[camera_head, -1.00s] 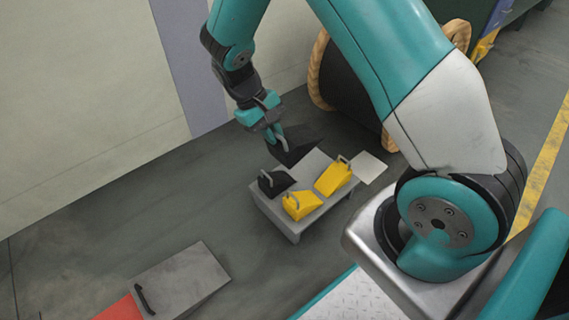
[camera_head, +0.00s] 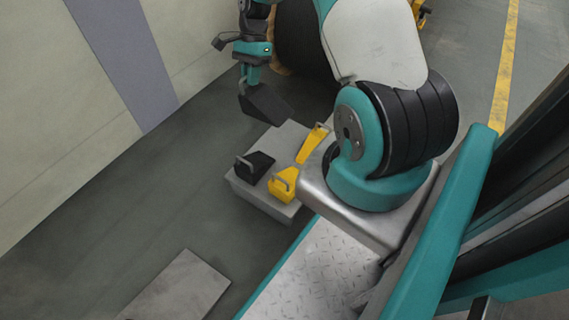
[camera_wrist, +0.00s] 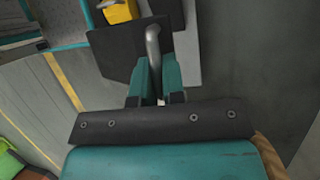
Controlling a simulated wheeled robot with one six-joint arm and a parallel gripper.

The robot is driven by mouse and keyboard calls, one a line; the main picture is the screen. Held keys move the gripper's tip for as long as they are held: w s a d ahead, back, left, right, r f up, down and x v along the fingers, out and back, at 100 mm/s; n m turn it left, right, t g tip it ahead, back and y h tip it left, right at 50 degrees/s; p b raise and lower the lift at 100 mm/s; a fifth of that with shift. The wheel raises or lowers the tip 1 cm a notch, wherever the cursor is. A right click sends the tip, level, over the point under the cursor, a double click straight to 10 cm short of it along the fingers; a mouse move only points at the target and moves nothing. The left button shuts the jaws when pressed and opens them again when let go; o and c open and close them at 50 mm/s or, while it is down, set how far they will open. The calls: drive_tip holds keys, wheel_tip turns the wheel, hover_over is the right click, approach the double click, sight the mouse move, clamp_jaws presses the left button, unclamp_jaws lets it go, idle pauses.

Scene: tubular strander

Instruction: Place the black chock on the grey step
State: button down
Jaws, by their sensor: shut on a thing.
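My gripper (camera_head: 246,82) is shut on the handle of a black wedge-shaped chock (camera_head: 266,105). It holds the chock in the air, near the far edge of a low grey platform (camera_head: 288,140). In the wrist view, the chock (camera_wrist: 115,60) hangs from its grey handle between my fingers (camera_wrist: 156,82). A second black chock (camera_head: 257,165) sits on the platform's left part. A grey flat-topped block (camera_head: 180,288) lies on the floor at the lower left. I cannot tell for certain which grey thing is the step.
Two yellow chocks, one nearer (camera_head: 285,184) and one farther (camera_head: 313,145), share the platform. A dark cable reel (camera_head: 300,40) stands behind my arm. A pale wall (camera_head: 60,120) runs along the left. The floor between platform and block is clear.

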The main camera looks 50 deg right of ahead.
drive_tip(key=s+d+f+m+t+h+b, duration=0.2)
drive_tip(key=d+m+t, duration=0.1)
drive_tip(key=d+m, duration=0.5)
drive_tip(key=s+d+f+m+t+h+b, duration=0.15)
drive_tip(key=d+m+t, duration=0.25)
drive_tip(key=d+m, duration=0.45)
drive_tip(key=shift+m, duration=0.35)
wheel_tip(320, 180, down, 20)
drive_tip(key=b, duration=1.1)
drive_tip(key=shift+s+d+f, duration=0.1)
drive_tip(key=c, duration=0.9)
unclamp_jaws()
drive_tip(key=shift+c, duration=0.2)
